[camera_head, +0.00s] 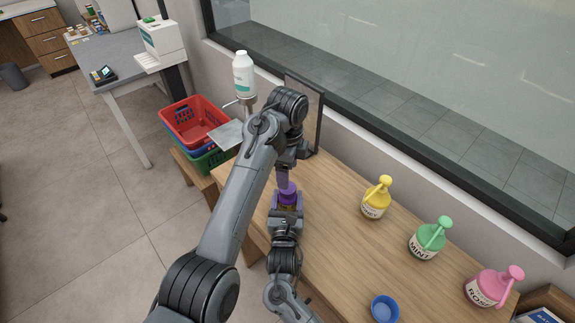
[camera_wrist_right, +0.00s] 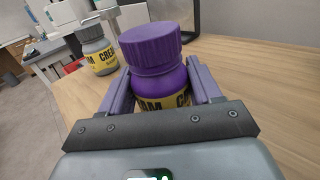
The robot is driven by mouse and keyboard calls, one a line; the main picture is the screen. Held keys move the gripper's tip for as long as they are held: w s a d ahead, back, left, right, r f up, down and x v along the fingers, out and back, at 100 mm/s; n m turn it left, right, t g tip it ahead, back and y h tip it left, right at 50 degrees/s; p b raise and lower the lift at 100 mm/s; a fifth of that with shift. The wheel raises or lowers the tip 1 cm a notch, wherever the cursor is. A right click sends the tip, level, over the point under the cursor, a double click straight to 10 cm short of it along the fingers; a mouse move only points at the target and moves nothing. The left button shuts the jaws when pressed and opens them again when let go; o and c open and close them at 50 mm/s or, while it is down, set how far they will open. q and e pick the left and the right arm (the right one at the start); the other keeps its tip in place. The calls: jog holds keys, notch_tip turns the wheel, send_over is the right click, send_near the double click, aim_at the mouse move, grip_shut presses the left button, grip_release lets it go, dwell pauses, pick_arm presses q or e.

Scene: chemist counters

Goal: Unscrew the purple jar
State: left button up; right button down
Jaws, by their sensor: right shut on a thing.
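The purple jar (camera_head: 288,197) stands on the wooden counter. In the right wrist view the jar (camera_wrist_right: 162,70) has its purple ribbed cap on and a yellow label reading CREAM in part. My right gripper (camera_head: 287,208) is shut around the jar's body below the cap; its purple fingers (camera_wrist_right: 160,95) sit on either side of it. My left gripper (camera_head: 284,180) points down from above, over the jar. No left finger shows on the cap in the right wrist view. The gap between the left fingers cannot be made out.
A grey cream jar (camera_wrist_right: 97,50) stands behind the purple jar. Yellow (camera_head: 376,198), green (camera_head: 428,240) and pink (camera_head: 492,287) bottles and a blue bowl (camera_head: 384,309) are on the right. A white bottle (camera_head: 243,74) and red basket (camera_head: 194,122) are at the back left.

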aim_at(288, 198)
pick_arm(q)
jog(key=m, duration=0.2)
jog(key=r+m, duration=0.1)
jog(key=m, duration=0.2)
jog(key=shift+f+m, duration=0.1)
jog(key=shift+m, duration=0.5)
jog(key=shift+f, duration=3.8)
